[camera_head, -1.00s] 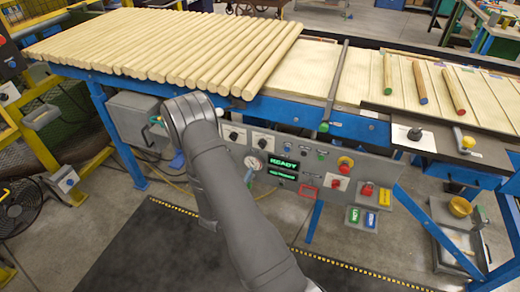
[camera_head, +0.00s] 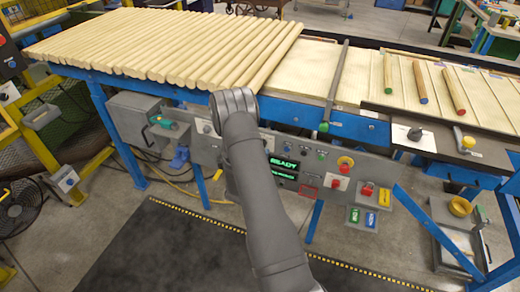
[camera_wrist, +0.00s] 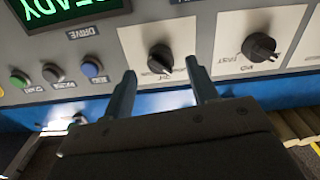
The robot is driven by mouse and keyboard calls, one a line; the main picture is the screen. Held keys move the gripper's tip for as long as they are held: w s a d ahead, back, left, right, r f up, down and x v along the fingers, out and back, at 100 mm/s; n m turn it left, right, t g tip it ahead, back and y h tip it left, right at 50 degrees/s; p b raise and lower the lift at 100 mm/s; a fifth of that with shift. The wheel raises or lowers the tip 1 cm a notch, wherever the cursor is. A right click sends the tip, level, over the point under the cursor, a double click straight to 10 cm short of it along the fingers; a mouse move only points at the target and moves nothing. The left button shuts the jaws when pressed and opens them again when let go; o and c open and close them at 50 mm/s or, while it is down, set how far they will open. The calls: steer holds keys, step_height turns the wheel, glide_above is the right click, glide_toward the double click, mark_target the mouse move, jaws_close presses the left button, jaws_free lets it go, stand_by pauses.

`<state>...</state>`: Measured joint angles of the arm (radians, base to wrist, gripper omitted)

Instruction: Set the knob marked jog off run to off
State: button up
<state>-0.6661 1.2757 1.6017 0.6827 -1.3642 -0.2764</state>
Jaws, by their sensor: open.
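In the wrist view, which appears upside down, a black knob (camera_wrist: 160,58) sits on a white plate beside the drive buttons. Its label is only partly readable, and I cannot tell which mark it points at. A second black knob (camera_wrist: 259,47), with lettering like FAST and MID, is to its right. My gripper (camera_wrist: 161,74) is open and empty, its two fingers on either side of the first knob in the picture. I cannot tell whether they touch it. In the head view my arm hides the gripper and most of both knobs.
The lit READY display (camera_head: 284,163) and several buttons are close by. Another knob (camera_head: 206,127) is left of my arm. Wooden rods (camera_head: 170,45) lie above the panel.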

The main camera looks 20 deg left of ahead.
steer(key=shift+w, duration=1.4)
steer(key=c, duration=1)
steer(key=shift+m, duration=0.3)
steer(key=shift+a+m, duration=0.1)
steer(key=shift+m, duration=3.9)
